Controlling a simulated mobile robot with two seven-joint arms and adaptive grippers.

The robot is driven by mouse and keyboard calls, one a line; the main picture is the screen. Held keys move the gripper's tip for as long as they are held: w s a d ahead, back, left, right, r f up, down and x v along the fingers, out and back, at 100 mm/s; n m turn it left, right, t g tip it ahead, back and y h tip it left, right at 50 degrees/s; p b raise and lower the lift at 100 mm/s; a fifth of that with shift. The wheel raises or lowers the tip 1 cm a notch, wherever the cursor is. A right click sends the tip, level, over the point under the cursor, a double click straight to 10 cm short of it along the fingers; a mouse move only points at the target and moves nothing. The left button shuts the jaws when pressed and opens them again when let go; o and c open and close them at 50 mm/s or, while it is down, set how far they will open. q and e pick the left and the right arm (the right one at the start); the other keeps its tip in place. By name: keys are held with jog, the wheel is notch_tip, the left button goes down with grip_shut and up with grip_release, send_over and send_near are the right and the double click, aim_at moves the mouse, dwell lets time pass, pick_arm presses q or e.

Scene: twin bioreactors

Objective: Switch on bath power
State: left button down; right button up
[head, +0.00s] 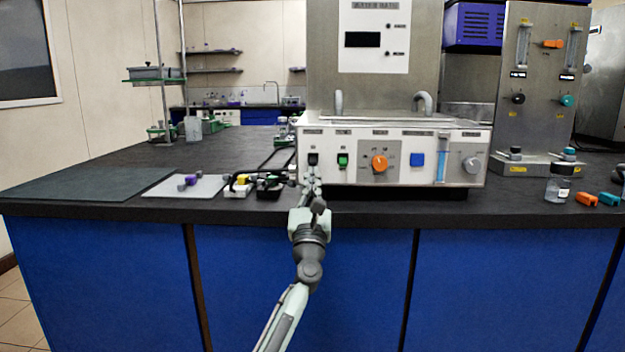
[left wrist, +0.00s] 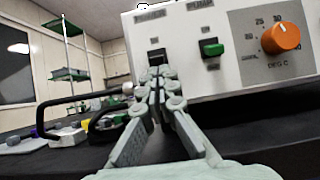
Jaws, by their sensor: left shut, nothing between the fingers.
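The water bath (head: 450,135) stands on the dark bench, its white front panel facing me. A black rocker switch (head: 313,159) is at the panel's left end; it also shows in the left wrist view (left wrist: 157,57). A green switch (head: 343,160) is to its right, then an orange temperature knob (head: 380,163). My left gripper (head: 312,176) is shut and empty, its fingertips just below the black switch. In the left wrist view the fingertips (left wrist: 162,72) overlap the switch's lower edge; I cannot tell whether they touch it. The display (head: 362,40) is dark. My right gripper is not in view.
Clamps and black cables (head: 262,182) lie on the bench left of the bath, beside a pale plate (head: 200,187) and a dark mat (head: 85,186). A jar (head: 557,188) and orange and teal pieces are at the right.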

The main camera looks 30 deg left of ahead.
pick_arm(q)
jog(key=shift+s+r, duration=0.15)
jog(key=shift+r, duration=0.05)
jog(key=shift+s+d+r, duration=0.2)
jog(key=shift+r, duration=0.25)
jog(key=shift+s+d+r+p, duration=0.1)
jog(key=shift+s+r+p, duration=0.05)
jog(key=shift+r+p, duration=0.3)
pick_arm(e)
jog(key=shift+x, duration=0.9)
pick_arm(q)
jog(key=shift+d, duration=0.1)
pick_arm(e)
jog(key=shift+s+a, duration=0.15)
